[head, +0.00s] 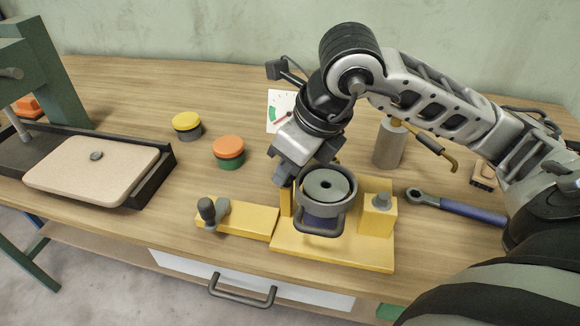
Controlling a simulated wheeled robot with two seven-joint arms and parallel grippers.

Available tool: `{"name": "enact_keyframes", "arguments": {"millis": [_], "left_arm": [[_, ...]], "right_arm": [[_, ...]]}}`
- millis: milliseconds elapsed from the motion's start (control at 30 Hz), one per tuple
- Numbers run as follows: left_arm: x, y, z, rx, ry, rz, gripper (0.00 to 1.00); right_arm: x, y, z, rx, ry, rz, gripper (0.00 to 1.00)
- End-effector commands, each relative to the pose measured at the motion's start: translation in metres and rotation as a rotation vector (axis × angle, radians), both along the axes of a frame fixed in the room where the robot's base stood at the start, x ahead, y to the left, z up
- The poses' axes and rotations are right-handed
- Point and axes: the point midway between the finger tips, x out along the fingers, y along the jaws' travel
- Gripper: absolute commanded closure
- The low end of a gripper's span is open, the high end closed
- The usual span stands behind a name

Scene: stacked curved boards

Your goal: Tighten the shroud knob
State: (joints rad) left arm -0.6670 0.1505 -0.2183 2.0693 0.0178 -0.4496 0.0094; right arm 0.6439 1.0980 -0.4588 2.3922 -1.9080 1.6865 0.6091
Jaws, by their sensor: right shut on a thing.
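A yellow fixture (345,252) stands on the bench and holds a dark blue-grey cylinder with a round grey top (326,186) and a bent grey handle (318,232). My right gripper (284,178) comes down from above at the left side of this cylinder. It is shut at the top of a narrow yellow post (286,205). The part between its fingers, seemingly the shroud knob, is hidden by the gripper. A grey knob-like part (382,201) sits on the yellow block at the right. My left gripper is out of view.
A yellow arm with a dark upright knob (207,210) extends left of the fixture. A gauge card (281,108) stands behind. An orange-topped button (229,147) and a yellow-topped one (187,122) stand left. A blue-handled wrench (458,207) and a grey cylinder (389,146) are right.

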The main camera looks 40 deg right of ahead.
Motion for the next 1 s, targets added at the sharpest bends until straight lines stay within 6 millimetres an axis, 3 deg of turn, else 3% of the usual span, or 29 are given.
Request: {"name": "enact_keyframes", "arguments": {"millis": [667,700,767,1000], "left_arm": [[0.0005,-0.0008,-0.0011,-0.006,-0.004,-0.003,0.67],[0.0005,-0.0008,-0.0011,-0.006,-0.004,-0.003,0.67],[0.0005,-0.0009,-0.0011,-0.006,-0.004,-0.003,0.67],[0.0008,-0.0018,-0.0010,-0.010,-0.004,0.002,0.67]], "right_arm": [[0.0002,0.0001,0.0012,-0.001,-0.001,-0.081,0.98],[0.0002,0.0001,0.0012,-0.001,-0.001,-0.081,0.70],[0.0002,0.0001,0.0012,-0.001,-0.001,-0.081,0.53],[0.0000,0.0003,0.0006,-0.001,0.000,-0.079,0.53]]}}
